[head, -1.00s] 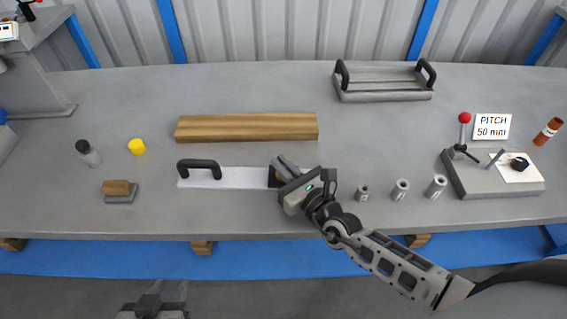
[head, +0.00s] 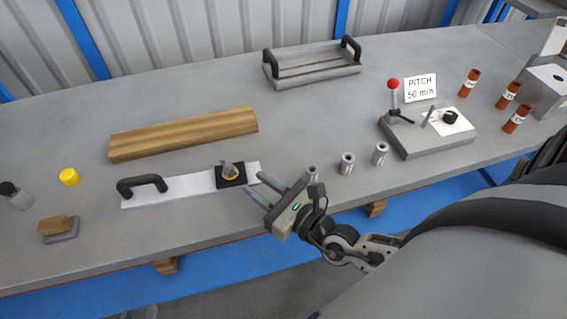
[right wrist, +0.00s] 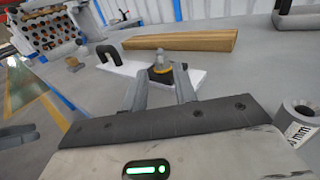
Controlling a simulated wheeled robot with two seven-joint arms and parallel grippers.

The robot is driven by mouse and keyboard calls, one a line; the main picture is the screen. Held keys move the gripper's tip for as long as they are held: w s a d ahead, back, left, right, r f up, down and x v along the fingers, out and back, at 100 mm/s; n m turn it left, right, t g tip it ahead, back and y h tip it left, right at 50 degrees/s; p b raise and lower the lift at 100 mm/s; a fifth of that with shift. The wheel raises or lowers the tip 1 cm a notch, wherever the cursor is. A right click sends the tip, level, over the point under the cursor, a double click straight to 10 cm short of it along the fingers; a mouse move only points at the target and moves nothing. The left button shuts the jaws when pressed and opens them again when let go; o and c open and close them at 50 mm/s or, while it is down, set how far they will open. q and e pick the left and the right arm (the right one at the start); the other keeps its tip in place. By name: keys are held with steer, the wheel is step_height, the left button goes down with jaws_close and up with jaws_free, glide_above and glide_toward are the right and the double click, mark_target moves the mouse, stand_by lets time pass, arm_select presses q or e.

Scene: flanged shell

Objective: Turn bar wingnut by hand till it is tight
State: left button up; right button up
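The bar (head: 190,187) is a flat white strip with a black arched handle (head: 141,184) at its left end. At its right end is a black block (head: 232,181) with the grey wingnut (head: 228,168) over a yellow ring. The wingnut (right wrist: 160,62) also shows in the right wrist view, beyond and between the fingertips. My right gripper (head: 256,184) is open and empty, just right of the bar's end, its fingers pointing toward the wingnut without visible contact. My left gripper (head: 145,313) barely shows at the bottom edge; its fingers cannot be made out.
A wooden beam (head: 185,134) lies behind the bar. Several grey cylinders, one of them (head: 347,163), stand right of my gripper. A grey fixture (head: 430,138) with a red-knobbed lever is farther right. A handled tray (head: 312,66) is at the back. A yellow cap (head: 69,177) and brush (head: 57,229) are left.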

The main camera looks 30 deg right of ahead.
steer(key=v, duration=0.6)
steer(key=shift+s+b, duration=0.2)
steer(key=shift+b, duration=0.2)
steer(key=shift+s, duration=0.1)
